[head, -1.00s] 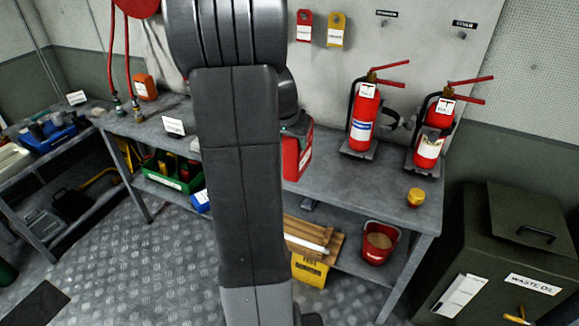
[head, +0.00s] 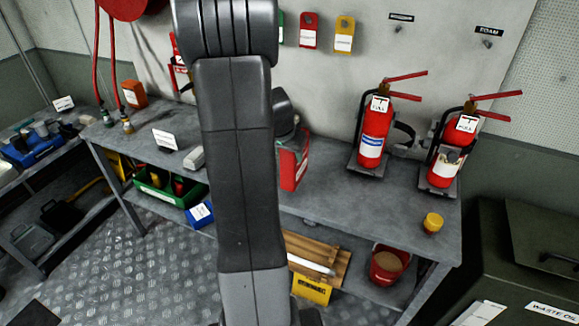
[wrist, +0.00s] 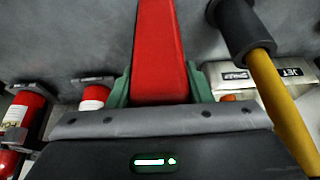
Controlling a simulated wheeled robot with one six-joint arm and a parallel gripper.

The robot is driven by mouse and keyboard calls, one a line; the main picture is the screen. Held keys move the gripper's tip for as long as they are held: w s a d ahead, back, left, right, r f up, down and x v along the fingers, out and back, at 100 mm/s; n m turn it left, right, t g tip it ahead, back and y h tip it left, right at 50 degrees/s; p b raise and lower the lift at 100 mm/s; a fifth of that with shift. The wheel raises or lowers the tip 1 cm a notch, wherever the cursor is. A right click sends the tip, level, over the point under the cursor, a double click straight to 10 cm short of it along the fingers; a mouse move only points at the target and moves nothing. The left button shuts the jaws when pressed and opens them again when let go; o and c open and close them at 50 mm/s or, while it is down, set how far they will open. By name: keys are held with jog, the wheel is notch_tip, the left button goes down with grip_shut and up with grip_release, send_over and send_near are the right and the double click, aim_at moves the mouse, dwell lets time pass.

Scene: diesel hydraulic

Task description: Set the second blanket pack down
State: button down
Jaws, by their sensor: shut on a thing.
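In the wrist view my gripper (wrist: 160,97) is shut on a red blanket pack (wrist: 159,50), with a green fingertip on each side of it. In the head view a red pack with a white label (head: 292,161) shows just right of my arm, over the grey workbench (head: 385,205). My arm covers its left part, and my gripper is hidden there. I cannot tell whether the pack's underside touches the bench.
Two red extinguishers (head: 374,135) (head: 453,150) stand on the bench's right, with a yellow-capped pot (head: 432,222) in front. A white card (head: 165,139) stands left. The lower shelf holds a green crate (head: 165,190) and red bucket (head: 388,265). A yellow-handled thing (wrist: 280,95) is close by.

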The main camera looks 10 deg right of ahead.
aim_at(289, 165)
jog(key=shift+f, duration=2.1)
jog(key=shift+f, duration=0.15)
jog(key=c, duration=0.7)
grip_release()
jog(key=v, duration=1.2)
